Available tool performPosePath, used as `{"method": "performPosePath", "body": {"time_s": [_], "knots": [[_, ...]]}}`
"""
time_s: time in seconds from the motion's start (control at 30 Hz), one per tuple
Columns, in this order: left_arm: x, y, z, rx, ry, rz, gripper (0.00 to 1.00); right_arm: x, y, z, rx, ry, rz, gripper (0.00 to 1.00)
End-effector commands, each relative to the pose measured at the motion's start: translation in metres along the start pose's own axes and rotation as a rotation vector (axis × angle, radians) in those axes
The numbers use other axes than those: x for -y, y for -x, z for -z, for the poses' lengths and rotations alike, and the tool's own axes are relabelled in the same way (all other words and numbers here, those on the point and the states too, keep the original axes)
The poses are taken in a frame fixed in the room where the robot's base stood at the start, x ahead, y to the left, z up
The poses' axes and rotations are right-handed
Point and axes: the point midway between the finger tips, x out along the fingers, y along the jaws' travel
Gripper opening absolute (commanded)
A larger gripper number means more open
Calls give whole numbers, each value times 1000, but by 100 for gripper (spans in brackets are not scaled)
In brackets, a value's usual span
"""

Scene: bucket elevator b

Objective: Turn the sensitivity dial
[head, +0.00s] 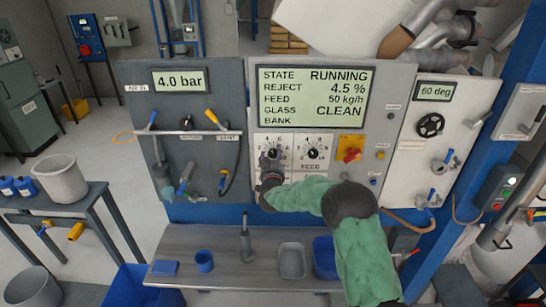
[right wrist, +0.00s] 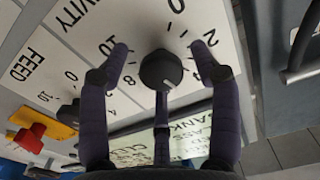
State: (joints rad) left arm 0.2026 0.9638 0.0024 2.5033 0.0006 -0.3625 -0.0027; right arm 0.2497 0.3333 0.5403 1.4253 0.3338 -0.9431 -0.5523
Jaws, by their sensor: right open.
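The sensitivity dial (head: 274,153) is the left one of two black knobs on white scale plates below the large display. In the right wrist view the black knob (right wrist: 160,70) has a pale pointer mark and numbers around it. The nearby lettering is partly cut off and ends in "IVITY". My right gripper (head: 271,166) is in front of the dial and partly covers its lower part in the head view. In the right wrist view my right gripper (right wrist: 160,47) is open, one finger on each side of the knob, with visible gaps. My left gripper is out of view.
The feed dial (head: 313,153) is close on the right. A red and yellow switch (head: 350,154) is further right. The display (head: 313,96) above reads RUNNING. A shelf (head: 215,240) below holds a blue cup (head: 204,261) and grey tub (head: 291,261).

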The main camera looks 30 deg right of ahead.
Motion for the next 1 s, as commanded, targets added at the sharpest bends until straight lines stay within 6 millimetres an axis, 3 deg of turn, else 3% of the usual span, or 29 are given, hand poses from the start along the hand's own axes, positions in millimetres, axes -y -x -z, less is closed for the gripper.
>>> {"method": "performPosePath", "body": {"time_s": [0.23,0.4,0.43,1.0], "knots": [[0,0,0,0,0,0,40,0,0,0,1,0,0,61],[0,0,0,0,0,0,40,0,0,0,1,0,1,13],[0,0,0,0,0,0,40,0,0,0,1,0,1,9],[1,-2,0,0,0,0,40,1,0,-3,4,-10,2,8]]}}
